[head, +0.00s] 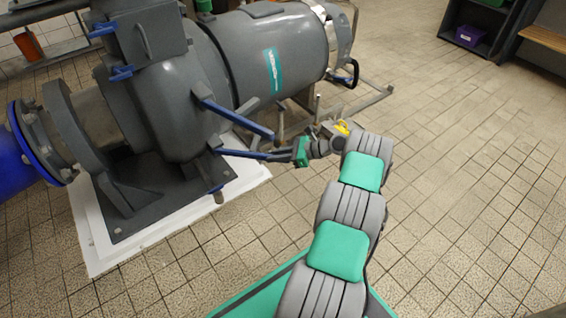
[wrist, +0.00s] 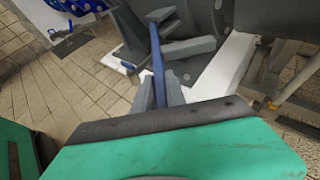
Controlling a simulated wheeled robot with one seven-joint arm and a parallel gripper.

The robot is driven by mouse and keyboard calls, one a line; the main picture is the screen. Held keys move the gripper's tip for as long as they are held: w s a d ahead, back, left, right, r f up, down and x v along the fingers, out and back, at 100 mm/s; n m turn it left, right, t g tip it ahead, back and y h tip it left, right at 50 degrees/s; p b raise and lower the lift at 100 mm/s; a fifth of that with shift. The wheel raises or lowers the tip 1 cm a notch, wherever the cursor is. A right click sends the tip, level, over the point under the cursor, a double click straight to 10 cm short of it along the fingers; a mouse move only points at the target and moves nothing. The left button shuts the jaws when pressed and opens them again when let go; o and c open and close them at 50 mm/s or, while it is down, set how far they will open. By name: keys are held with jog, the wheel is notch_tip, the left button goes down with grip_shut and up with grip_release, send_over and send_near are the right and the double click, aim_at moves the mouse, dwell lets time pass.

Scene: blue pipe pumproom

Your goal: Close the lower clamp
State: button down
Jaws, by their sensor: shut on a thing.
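The lower clamp has a long blue lever (head: 240,154) that sticks out to the right, low on the grey pump housing. My gripper (head: 275,155) is shut on the outer end of this lever. In the wrist view, the blue lever (wrist: 156,62) runs away from me to its grey pivot, and its near end lies between my gripper's grey fingers (wrist: 160,93). A second blue lever (head: 236,120), of the upper clamp, slants down to the right just above my gripper. The clamp's inner catch is too small to make out.
The big grey pump (head: 262,50) stands on a white plinth (head: 105,255) to the left. A metal frame (head: 372,103) juts out beyond my gripper. A blue pipe (head: 22,165) is at the far left. The tiled floor (head: 480,200) to the right is clear.

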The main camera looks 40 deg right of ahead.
jog(key=shift+w, duration=0.2)
jog(key=c, duration=1.5)
grip_release()
jog(key=shift+o, duration=0.7)
jog(key=shift+d, duration=0.1)
jog(key=shift+s+d+r, duration=0.1)
jog(key=shift+s, duration=0.05)
